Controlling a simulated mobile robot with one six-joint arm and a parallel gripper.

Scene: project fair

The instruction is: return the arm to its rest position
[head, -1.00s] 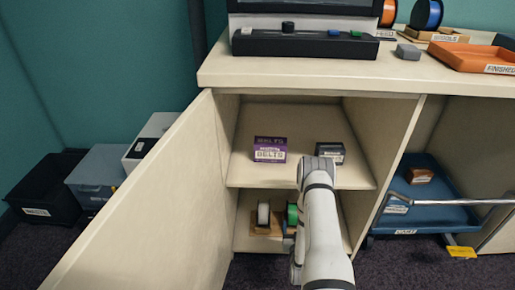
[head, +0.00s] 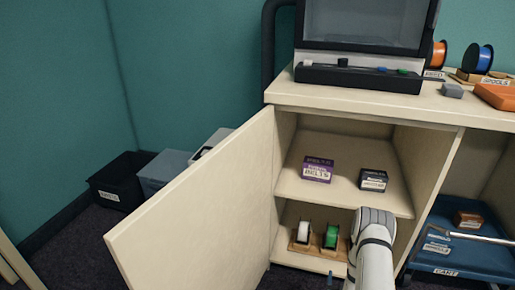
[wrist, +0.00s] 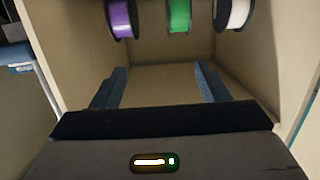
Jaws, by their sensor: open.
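My white arm (head: 372,252) reaches toward the open cabinet from the bottom of the head view. Its end is largely hidden there behind the arm's own links. In the wrist view my gripper (wrist: 161,74) shows two dark blue fingers, wide apart, with nothing between them. Beyond the fingers stand a purple spool (wrist: 121,18), a green spool (wrist: 178,15) and a white spool (wrist: 234,13), apart from the fingers. In the head view the white spool (head: 304,233) and green spool (head: 331,237) stand on the lower shelf; the purple one is not visible there.
The cabinet door (head: 200,215) stands open to the left. A purple belts box (head: 318,169) and a dark box (head: 373,180) sit on the upper shelf (head: 340,201). A blue cart (head: 470,262) stands at the right. Bins (head: 122,180) line the left wall.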

